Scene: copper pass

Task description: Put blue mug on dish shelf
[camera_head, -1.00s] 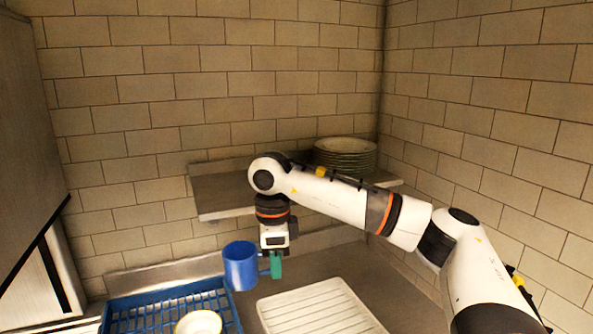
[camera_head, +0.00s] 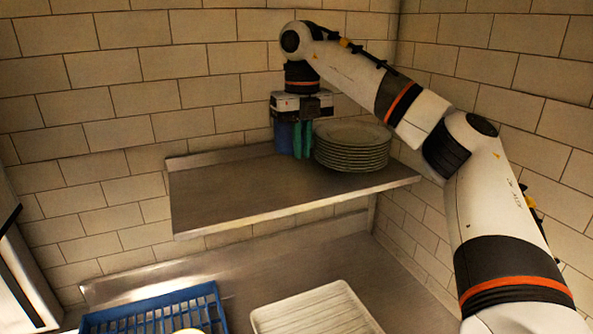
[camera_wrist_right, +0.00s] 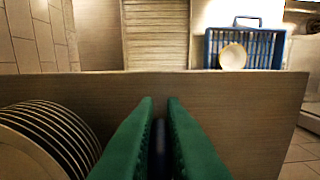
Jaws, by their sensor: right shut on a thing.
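The blue mug (camera_head: 284,138) is at the back of the metal dish shelf (camera_head: 230,198), just left of the plate stack. I cannot tell whether its base touches the shelf. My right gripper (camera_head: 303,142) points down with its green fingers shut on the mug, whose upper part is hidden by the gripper. In the right wrist view, the green fingers (camera_wrist_right: 160,110) have a dark blue strip of the mug (camera_wrist_right: 159,160) between them, over the shelf (camera_wrist_right: 235,105). My left gripper is not in view.
A stack of several plates (camera_head: 352,148) stands right beside the gripper on the shelf. The shelf's left and front are clear. Below are a blue dish rack (camera_head: 155,311) with a bowl (camera_wrist_right: 233,56) and a white ribbed tray (camera_head: 315,312). A tiled wall (camera_head: 130,100) stands behind.

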